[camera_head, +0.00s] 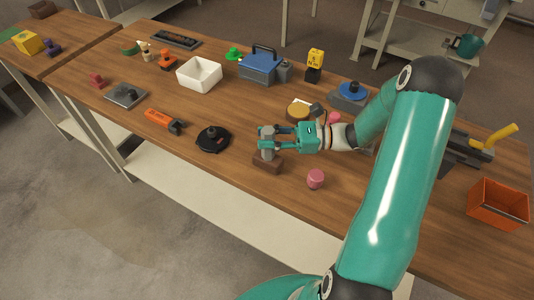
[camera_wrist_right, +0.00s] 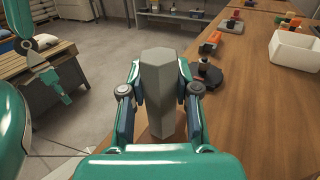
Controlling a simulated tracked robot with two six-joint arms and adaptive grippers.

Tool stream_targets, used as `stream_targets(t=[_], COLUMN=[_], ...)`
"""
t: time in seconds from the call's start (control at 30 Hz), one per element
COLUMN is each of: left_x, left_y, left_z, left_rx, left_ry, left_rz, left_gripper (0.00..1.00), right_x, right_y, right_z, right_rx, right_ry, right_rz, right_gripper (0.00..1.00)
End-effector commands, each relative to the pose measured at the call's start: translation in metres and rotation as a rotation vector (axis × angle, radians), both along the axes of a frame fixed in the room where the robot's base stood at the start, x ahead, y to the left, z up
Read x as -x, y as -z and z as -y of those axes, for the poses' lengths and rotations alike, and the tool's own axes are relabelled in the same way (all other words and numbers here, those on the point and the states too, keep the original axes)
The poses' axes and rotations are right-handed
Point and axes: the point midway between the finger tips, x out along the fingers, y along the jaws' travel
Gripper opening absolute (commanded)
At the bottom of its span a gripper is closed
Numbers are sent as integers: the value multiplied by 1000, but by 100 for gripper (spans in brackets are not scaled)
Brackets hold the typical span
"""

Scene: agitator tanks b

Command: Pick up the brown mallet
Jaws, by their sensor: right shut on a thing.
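The brown mallet (camera_head: 267,165) is upright, with its brown block head down and its grey faceted handle up, near the front edge of the wooden table (camera_head: 225,168). My right gripper (camera_head: 267,140) is shut on the grey handle, coming from the right. In the right wrist view the handle (camera_wrist_right: 163,95) stands between the two fingers, and the head is mostly hidden. I cannot tell whether the head touches the table. My left gripper (camera_wrist_right: 55,85) shows at the left of the wrist view, away from the mallet; its opening is unclear.
A black round object (camera_head: 212,139) lies left of the mallet, and a pink cup-like piece (camera_head: 315,179) to its right. An orange-handled tool (camera_head: 164,121), a white bin (camera_head: 199,74), a blue box (camera_head: 260,67) and an orange bin (camera_head: 498,205) stand farther off. The front edge is close.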

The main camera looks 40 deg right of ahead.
Motion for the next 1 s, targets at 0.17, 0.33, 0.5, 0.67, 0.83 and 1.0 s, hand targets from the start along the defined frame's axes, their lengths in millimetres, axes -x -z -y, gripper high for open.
stream_targets(t=[0.17,0.33,0.5,0.67,0.83,1.0], left_x=[0,0,0,0,0,0], left_y=[0,0,1,2,2,1], left_z=[0,0,0,0,0,0], left_rx=[0,0,0,0,0,0], left_ry=[0,0,0,0,0,0], left_rz=[0,0,0,0,0,0], left_gripper=[40,40,40,40,40,40], right_x=[0,-1,0,-1,0,-1], right_y=[-2,-11,-34,-75,-123,-163], right_z=[0,0,0,0,-1,-1], right_rx=[1,2,4,9,8,6], right_ry=[0,-1,-1,-1,-2,-1], right_rz=[2,4,7,9,9,7], right_gripper=[0,0,0,0,0,0])
